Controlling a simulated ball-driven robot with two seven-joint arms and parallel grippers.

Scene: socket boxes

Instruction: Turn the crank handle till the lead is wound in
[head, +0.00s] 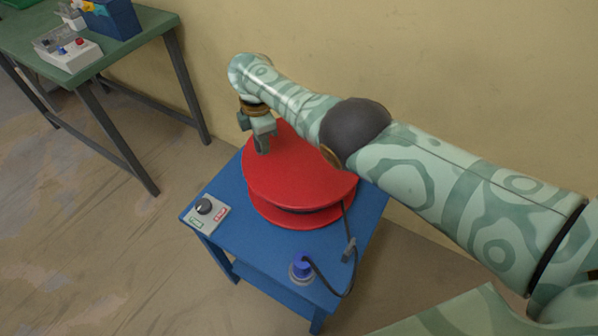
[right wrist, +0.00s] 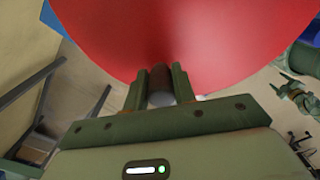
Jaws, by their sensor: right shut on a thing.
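A red cable reel (head: 300,180) stands on a blue table. My right gripper (head: 262,143) reaches over the reel's far left edge, pointing down. In the right wrist view its two fingers (right wrist: 159,90) are shut on the crank handle (right wrist: 160,82), a short dark and grey grip beside the red disc. In the head view the gripper hides the handle. The black lead (head: 347,222) leaves the reel on the right, passes a grey clip and loops to a blue plug (head: 302,268) at the table's front. My left gripper (right wrist: 280,84) seems to show, small and open, at the right wrist view's right edge.
The blue table (head: 237,243) carries a switch box (head: 206,211) with a black knob at its left corner. A green table (head: 140,24) with a white box (head: 68,50) and a blue box (head: 110,17) stands at the upper left. A beige wall is close behind.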

